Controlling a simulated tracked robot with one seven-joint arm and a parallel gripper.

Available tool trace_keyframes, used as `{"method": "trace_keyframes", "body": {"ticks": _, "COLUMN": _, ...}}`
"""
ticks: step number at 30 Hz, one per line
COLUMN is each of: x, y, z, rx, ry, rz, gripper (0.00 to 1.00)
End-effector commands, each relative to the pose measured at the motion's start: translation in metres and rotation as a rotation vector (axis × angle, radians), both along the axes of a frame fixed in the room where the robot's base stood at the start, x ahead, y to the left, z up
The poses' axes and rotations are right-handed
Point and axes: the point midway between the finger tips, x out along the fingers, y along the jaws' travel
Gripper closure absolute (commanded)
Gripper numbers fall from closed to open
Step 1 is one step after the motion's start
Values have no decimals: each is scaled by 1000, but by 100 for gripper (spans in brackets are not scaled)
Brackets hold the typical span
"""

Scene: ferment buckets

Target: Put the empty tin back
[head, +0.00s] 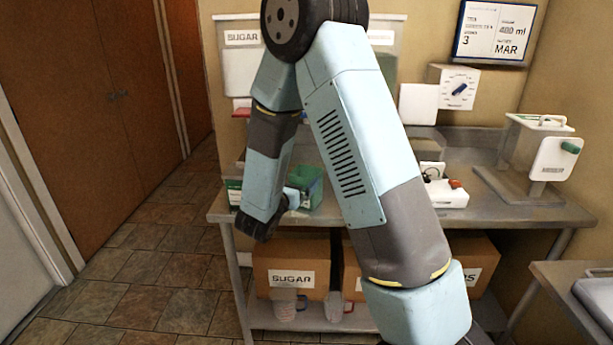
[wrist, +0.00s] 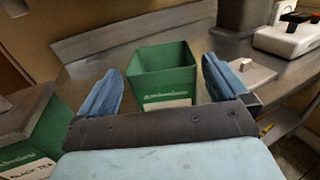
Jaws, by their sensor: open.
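In the wrist view an open-topped green tin (wrist: 166,78) stands upright on the metal bench, with a white label low on its front. Its visible inside walls are bare; its bottom is hidden. My gripper (wrist: 165,82) is open, with a blue finger on either side of the tin in the picture; I cannot tell whether they touch it. A second green tin (wrist: 28,125), labelled BLACK TEA, stands at the left. In the head view green tins (head: 306,185) show partly behind my arm, and my gripper is mostly hidden there.
The metal bench (head: 520,205) carries a white scale (head: 447,192) and a clear box with a white panel (head: 553,158). Cardboard boxes, one labelled SUGAR (head: 291,262), and measuring jugs (head: 286,304) stand on the lower shelf. The tiled floor (head: 150,270) at left is clear.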

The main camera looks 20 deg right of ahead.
Motion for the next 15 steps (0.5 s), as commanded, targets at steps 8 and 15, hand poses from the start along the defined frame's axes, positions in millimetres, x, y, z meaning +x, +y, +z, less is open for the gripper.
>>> {"method": "trace_keyframes", "body": {"ticks": 8, "x": -35, "y": 30, "z": 0, "rx": 0, "ry": 0, "rz": 2, "gripper": 0}}
{"method": "trace_keyframes", "body": {"ticks": 15, "x": -47, "y": 34, "z": 4, "rx": 9, "ry": -5, "rz": -17, "gripper": 0}}
